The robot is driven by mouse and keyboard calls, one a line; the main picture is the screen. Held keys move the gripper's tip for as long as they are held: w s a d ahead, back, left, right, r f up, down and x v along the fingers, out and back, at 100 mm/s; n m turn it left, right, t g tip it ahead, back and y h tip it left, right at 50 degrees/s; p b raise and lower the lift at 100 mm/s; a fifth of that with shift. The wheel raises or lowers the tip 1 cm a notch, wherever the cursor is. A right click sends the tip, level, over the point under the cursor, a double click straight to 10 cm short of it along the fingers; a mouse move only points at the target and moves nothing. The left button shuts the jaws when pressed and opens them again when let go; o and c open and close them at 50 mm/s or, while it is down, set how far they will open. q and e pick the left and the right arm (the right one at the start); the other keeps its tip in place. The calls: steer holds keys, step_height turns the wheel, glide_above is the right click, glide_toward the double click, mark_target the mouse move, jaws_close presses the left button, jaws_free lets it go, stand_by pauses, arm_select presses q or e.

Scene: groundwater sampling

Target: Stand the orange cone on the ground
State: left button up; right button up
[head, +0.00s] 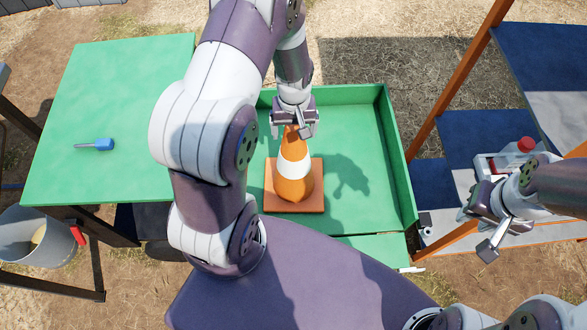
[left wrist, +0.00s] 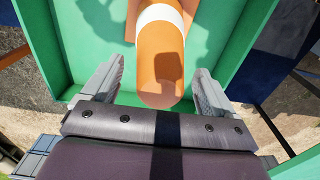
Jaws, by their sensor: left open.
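The orange cone (head: 294,178) with a white band stands upright on its square base in the green tray (head: 398,160). My left gripper (head: 294,128) is above the cone's top, with its arm coming from the left. In the left wrist view the cone (left wrist: 162,75) lies between the two spread fingers of my left gripper (left wrist: 158,92), with gaps on both sides. My right gripper (head: 476,228) is at the right, apart from the cone, with its fingers spread and nothing seen between them. Part of the tray is hidden behind my left arm.
A green table (head: 120,105) at the left holds a blue-handled tool (head: 98,144). A grey bucket (head: 35,236) stands below it. A blue shelf (head: 440,195) at the right holds a white carrier with a red-capped item (head: 525,145). Bare ground (head: 350,22) shows beyond the tray.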

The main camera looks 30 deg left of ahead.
arm_select(q)
steer(key=c, duration=1.2)
steer(key=shift+o, duration=0.2)
step_height(320, 180, up, 13)
steer(key=p, duration=1.2)
